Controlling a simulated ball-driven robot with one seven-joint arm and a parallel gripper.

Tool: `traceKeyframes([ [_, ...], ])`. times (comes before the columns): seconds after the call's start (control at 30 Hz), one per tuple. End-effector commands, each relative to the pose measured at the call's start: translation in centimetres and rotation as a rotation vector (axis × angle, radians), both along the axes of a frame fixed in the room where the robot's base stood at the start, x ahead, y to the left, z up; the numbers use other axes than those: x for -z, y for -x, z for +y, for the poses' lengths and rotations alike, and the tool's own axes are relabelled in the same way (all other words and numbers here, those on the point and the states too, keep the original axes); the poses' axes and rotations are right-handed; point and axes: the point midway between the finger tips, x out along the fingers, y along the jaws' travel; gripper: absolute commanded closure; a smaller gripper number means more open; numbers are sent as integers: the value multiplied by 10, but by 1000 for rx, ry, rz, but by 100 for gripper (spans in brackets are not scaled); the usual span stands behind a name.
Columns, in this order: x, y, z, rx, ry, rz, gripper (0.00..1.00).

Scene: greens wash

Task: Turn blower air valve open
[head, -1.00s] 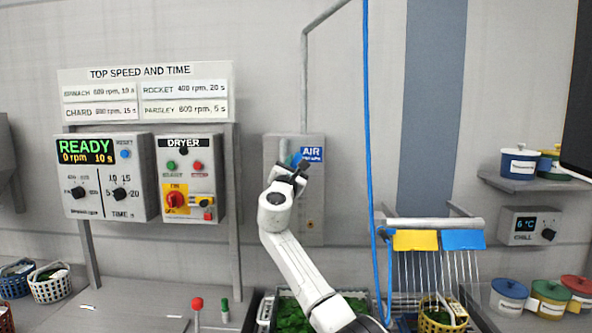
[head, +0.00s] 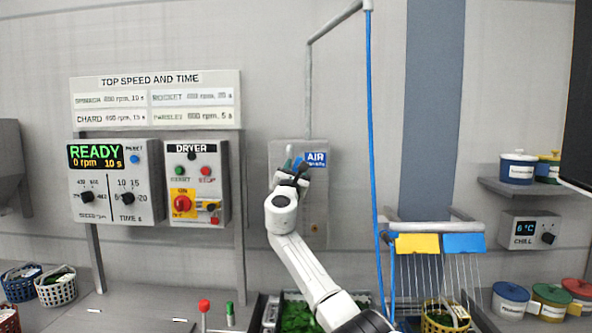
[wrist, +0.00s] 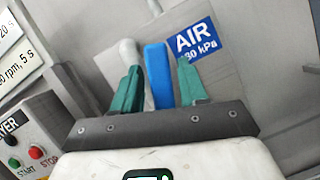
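The blue lever handle of the air valve (wrist: 158,75) stands upright in the wrist view, beside a grey pipe and the blue AIR sign (wrist: 196,42). My gripper (wrist: 158,88) has its two teal fingers on either side of the handle. A gap shows on the left of the handle; the right finger is closer, and I cannot tell whether it touches. In the head view my gripper (head: 290,160) is in front of the grey wall panel (head: 313,205), just left of the AIR sign (head: 316,159). There my wrist and fingers hide most of the handle.
The dryer control box (head: 195,184) and the READY display box (head: 114,183) are left of my arm. A blue hose (head: 371,120) hangs close on the right. A crate of greens (head: 300,316) lies below my arm. The wall above the panel is clear apart from a pipe.

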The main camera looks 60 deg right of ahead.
Motion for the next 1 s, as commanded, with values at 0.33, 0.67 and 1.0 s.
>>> traceKeyframes([
  [0.33,0,1,1,0,1,-3,51],
  [0.67,16,9,37,-3,1,-4,51],
  [1.0,35,22,86,-2,1,-3,51],
])
